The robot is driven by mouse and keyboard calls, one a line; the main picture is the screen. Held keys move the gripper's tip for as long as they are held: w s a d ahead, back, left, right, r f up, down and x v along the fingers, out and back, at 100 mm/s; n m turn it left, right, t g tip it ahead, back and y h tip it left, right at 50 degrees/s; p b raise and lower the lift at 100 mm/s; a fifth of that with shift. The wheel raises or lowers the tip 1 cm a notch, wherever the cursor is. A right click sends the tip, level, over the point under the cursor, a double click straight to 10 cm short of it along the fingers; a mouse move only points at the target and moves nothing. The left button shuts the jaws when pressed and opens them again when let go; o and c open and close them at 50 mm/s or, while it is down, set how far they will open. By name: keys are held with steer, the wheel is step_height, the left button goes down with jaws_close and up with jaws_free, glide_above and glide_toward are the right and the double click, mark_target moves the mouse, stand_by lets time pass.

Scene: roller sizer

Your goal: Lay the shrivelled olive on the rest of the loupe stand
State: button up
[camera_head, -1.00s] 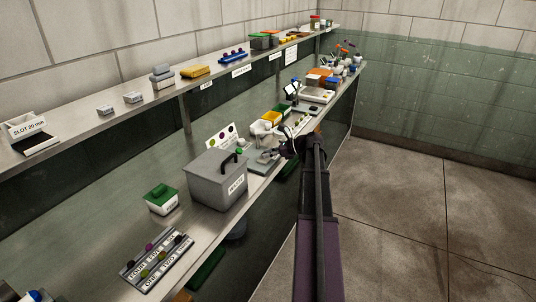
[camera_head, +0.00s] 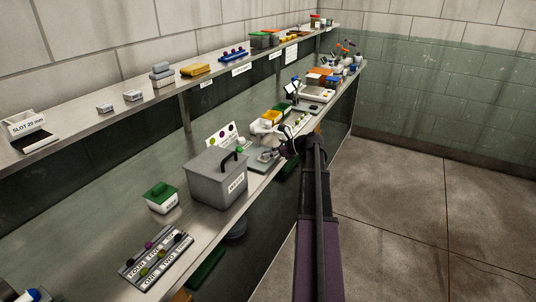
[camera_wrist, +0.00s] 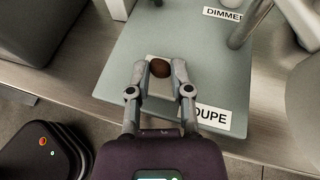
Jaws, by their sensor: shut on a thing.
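The shrivelled olive (camera_wrist: 160,68) is a small dark brown ball between my fingertips in the wrist view. My gripper (camera_wrist: 160,72) is shut on it, one finger on each side. Below the fingers is the grey-green base plate of the loupe stand (camera_wrist: 130,55), with a label partly reading "LOUPE" and another partly reading "DIMMER". A pale patch (camera_wrist: 160,88) on the plate shows between my fingers, just under the olive; I cannot tell whether the olive touches it. In the head view my gripper (camera_head: 286,146) is beside the loupe stand (camera_head: 262,160), and the olive cannot be made out.
A large grey lidded bin (camera_head: 215,180) stands just left of the stand. A white tub with a green lid (camera_head: 161,197) and a labelled sorting tray (camera_head: 155,258) are nearer on the bench. A metal post (camera_wrist: 245,28) rises from the plate. Open floor lies right.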

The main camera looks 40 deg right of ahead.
steer(key=shift+f, duration=0.25)
stand_by(0.4)
steer(key=o, duration=0.7)
steer(key=shift+o, duration=0.2)
steer(key=shift+r, duration=0.15)
